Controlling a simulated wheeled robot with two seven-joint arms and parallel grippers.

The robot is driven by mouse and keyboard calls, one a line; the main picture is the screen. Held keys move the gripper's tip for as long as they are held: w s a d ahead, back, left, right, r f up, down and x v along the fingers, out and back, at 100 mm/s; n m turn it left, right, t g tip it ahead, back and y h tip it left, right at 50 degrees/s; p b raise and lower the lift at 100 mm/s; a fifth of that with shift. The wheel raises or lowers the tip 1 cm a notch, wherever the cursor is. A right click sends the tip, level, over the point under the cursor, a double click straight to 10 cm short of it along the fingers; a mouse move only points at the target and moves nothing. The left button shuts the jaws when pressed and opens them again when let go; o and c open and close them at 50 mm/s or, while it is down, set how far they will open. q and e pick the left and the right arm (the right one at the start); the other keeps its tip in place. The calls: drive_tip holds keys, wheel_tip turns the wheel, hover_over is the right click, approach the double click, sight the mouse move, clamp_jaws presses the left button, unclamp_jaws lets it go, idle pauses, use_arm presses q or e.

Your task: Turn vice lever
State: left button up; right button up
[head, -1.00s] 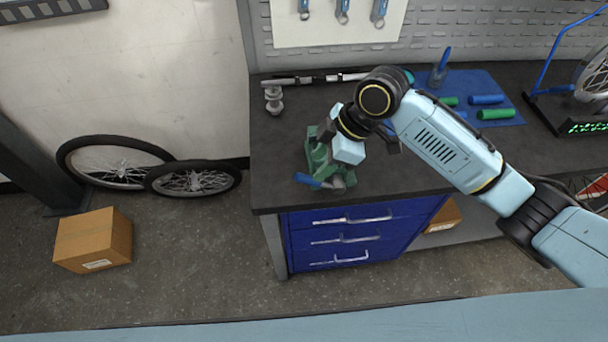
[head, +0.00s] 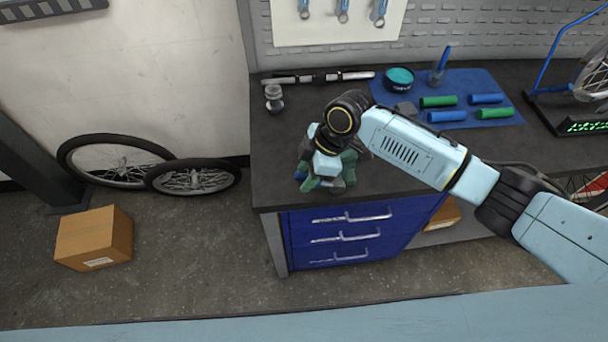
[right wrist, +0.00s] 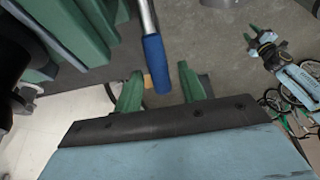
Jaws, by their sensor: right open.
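The green vice (head: 348,162) sits at the front left corner of the dark workbench, largely covered by my right arm in the head view. It fills the upper left of the right wrist view (right wrist: 72,28). Its lever, a metal rod with a blue grip (right wrist: 156,66), hangs between the green fingers of my right gripper (right wrist: 159,74). The fingers are open, with visible gaps on both sides of the grip. In the head view my right gripper (head: 318,180) is at the vice's front. My left gripper (right wrist: 252,36) shows small in the right wrist view; its opening is unclear.
On the bench (head: 400,185), a blue mat (head: 462,82) holds several green and blue grips, with a teal-topped tin (head: 399,78) at its edge. A metal part (head: 273,96) stands at the back left. Blue drawers (head: 345,238) are below. The bench right of the vice is clear.

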drive_tip(key=shift+x, duration=0.85)
drive_tip(key=shift+c, duration=0.2)
clamp_jaws()
